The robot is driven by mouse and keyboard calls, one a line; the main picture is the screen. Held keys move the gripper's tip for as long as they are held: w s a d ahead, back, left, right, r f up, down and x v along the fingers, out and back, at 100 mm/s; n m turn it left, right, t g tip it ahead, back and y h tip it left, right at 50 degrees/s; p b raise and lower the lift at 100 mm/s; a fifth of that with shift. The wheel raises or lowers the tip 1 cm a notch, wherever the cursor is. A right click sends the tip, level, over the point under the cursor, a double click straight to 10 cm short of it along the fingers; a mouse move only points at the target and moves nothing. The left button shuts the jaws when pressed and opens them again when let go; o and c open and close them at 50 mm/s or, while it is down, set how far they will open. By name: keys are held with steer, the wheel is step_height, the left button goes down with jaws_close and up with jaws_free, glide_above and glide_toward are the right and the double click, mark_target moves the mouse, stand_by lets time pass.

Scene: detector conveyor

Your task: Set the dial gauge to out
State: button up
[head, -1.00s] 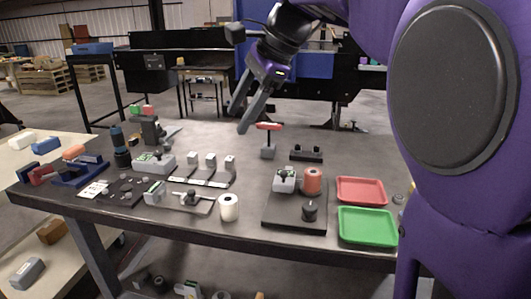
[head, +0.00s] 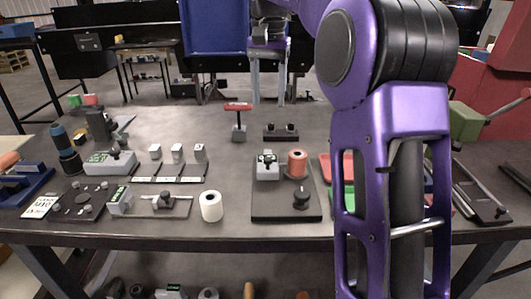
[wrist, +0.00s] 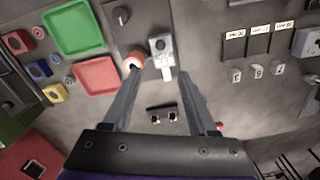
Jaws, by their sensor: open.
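I cannot tell for sure which thing is the dial gauge. A small grey device (head: 267,167) with a dark knob and a green-lit face stands on a dark plate (head: 270,208). It also shows in the wrist view (wrist: 160,46), just beyond my fingertips. A similar, wider grey device (head: 110,162) stands at the left of the table. My gripper (head: 269,102) points down above the back of the table. Its fingers are apart and empty; the wrist view also shows the gripper (wrist: 158,75). No labels naming a dial setting can be read.
An orange spool (head: 298,163) stands beside the grey device, with a black knob (head: 301,198) in front. A red-handled tool (head: 238,122) and a black two-knob block (head: 281,132) stand behind. A white roll (head: 211,206) stands left. My arm partly hides the red and green trays.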

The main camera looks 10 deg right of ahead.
mark_target(268, 158)
step_height(268, 158, down, 16)
steer(key=b, duration=0.4)
jaws_close()
stand_by(1.3)
